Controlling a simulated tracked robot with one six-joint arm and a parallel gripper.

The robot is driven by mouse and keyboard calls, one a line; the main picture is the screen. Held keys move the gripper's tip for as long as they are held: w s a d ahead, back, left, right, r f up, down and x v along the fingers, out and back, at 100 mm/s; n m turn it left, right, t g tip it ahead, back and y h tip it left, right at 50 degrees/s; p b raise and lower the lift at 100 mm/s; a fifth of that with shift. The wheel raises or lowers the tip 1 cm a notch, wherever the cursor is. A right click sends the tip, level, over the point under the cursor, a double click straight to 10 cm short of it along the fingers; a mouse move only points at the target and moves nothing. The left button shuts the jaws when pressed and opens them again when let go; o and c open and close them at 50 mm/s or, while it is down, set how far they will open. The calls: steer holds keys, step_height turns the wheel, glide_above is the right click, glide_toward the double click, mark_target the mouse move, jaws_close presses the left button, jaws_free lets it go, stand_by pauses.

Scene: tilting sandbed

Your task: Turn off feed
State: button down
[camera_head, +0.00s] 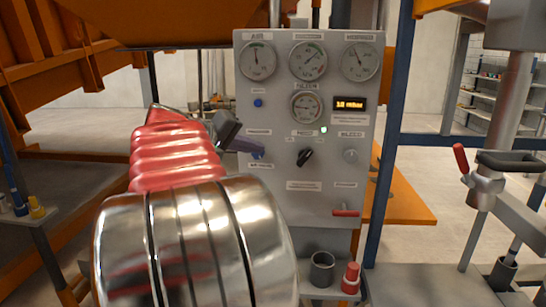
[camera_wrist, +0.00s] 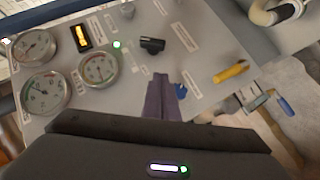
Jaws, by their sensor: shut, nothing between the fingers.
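The grey control panel (camera_head: 300,205) stands ahead of my arm, with gauges, a display, knobs and handles. A black rotary knob (camera_head: 304,157) sits mid-panel below a small green light (camera_head: 324,129). In the wrist view the knob (camera_wrist: 152,45) lies just beyond my fingertips, apart from them. My gripper (camera_wrist: 163,80) has its purple fingers shut and empty, over the panel. A blue part (camera_wrist: 181,90) shows beside the fingers, partly hidden. In the head view my gripper (camera_head: 262,153) is left of the black knob. The labels are too blurred to tell which control is feed.
A smaller grey knob (camera_head: 350,156) is right of the black one. A red handle (camera_head: 346,212) sits low on the panel. A yellow handle (camera_wrist: 230,73) shows in the wrist view. A dark cup (camera_head: 322,269) and red object (camera_head: 351,278) stand below.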

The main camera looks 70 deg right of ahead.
glide_toward(297, 162)
steer(key=w+d, duration=0.1)
steer(key=d, duration=0.3)
steer(key=s+f, duration=0.1)
steer(key=s+d+f, duration=0.1)
steer(key=s, duration=0.1)
steer(key=shift+s+f, duration=0.1)
steer(key=shift+a, duration=0.25)
steer(key=shift+d, duration=0.2)
steer(key=shift+s, duration=0.1)
steer(key=shift+f, duration=0.1)
